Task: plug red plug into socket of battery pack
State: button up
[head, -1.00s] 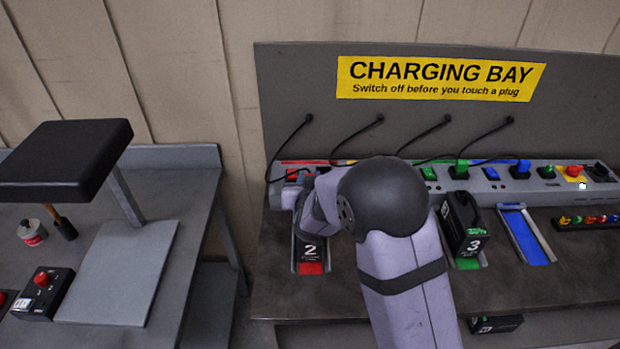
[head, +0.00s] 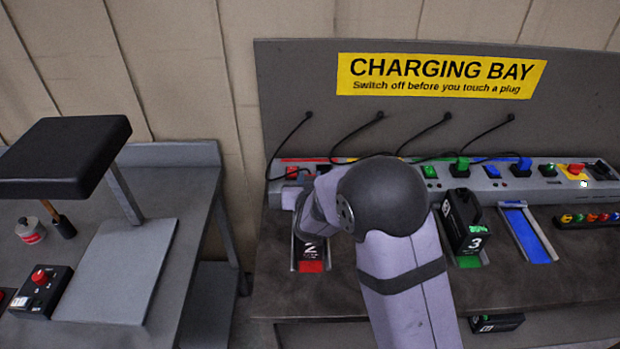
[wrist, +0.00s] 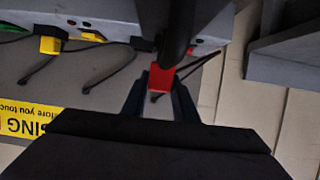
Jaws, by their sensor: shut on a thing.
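The red plug (wrist: 162,77) is held between the two fingers of my gripper (wrist: 160,88) in the wrist view, with a dark cable near it. A dark upright shape (wrist: 172,25), probably the battery pack, stands right at the plug and overlaps it in that view. I cannot tell whether they touch or how far in the plug is. In the head view, battery pack 2 (head: 310,249) stands in the red-marked bay at the left of the charging bench. My arm covers its upper part, and its socket and the plug are hidden there.
The charging strip (head: 481,173) runs along the back with switches and plugs. Battery pack 3 (head: 463,222) stands in the green bay, right of my arm. The blue bay (head: 528,235) is empty. A yellow plug (wrist: 50,44) shows in the wrist view.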

jog(key=shift+f+b, duration=0.5)
jog(key=shift+f, duration=0.2)
jog(key=o, duration=1.1)
jog(key=shift+o, duration=0.2)
jog(key=shift+b+v, duration=0.9)
jog(key=shift+v, duration=2.8)
